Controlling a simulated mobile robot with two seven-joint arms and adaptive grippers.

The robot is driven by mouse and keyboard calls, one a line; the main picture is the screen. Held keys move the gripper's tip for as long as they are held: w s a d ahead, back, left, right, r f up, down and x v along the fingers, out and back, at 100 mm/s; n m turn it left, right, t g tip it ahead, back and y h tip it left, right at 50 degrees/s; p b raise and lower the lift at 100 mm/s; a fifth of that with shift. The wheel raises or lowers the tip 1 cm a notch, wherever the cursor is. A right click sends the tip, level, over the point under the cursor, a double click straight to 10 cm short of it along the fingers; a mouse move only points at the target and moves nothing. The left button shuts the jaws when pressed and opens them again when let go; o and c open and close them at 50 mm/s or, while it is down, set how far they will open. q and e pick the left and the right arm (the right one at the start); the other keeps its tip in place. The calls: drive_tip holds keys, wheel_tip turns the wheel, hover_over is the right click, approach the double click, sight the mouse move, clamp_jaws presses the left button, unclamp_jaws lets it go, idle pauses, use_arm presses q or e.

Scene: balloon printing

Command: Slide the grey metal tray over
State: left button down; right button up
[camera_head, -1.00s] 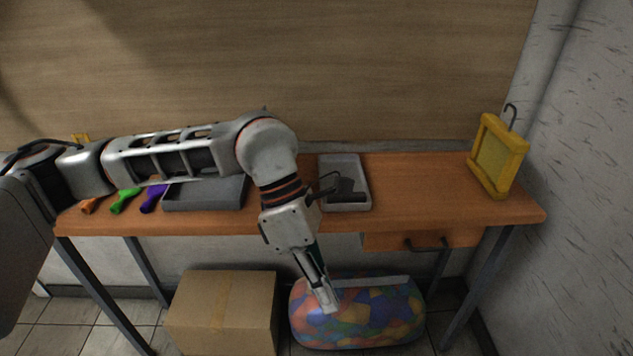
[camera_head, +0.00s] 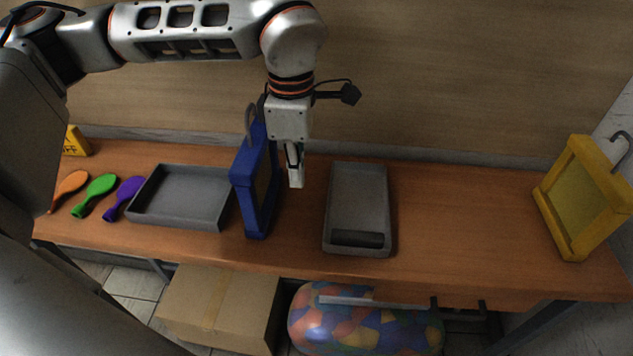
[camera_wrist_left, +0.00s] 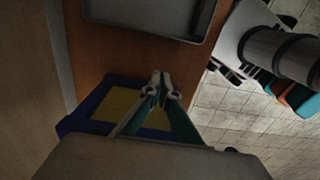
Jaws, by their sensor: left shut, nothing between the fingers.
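One grey tray (camera_head: 332,205) stands on the orange-brown bench, right of centre, with a dark roller-like piece at its front end. A wider grey tray (camera_head: 205,224) lies to the left. It is unclear which is the task's tray. My left gripper (camera_head: 296,184) points down between the right tray and an upright blue frame (camera_head: 240,190). Its fingers are shut and empty, and look apart from the tray. In the left wrist view the shut fingertips (camera_wrist_left: 160,76) show over the blue frame, with a grey tray (camera_wrist_left: 150,28) beyond. My right gripper is not in view.
A yellow frame (camera_head: 571,245) stands at the right end. The bench between the right tray and yellow frame is clear. A cardboard box (camera_head: 215,305) and a patchwork cushion-like thing (camera_head: 370,335) are below.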

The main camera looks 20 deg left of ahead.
sight(318, 222)
use_arm(q)
drive_tip(key=f, duration=0.9)
drive_tip(key=shift+s+f, duration=0.25)
drive_tip(key=d, duration=0.1)
drive_tip(key=w+d, duration=0.1)
drive_tip(key=d, duration=0.1)
drive_tip(key=shift+w+d, duration=0.15)
drive_tip(key=shift+d, duration=0.25)
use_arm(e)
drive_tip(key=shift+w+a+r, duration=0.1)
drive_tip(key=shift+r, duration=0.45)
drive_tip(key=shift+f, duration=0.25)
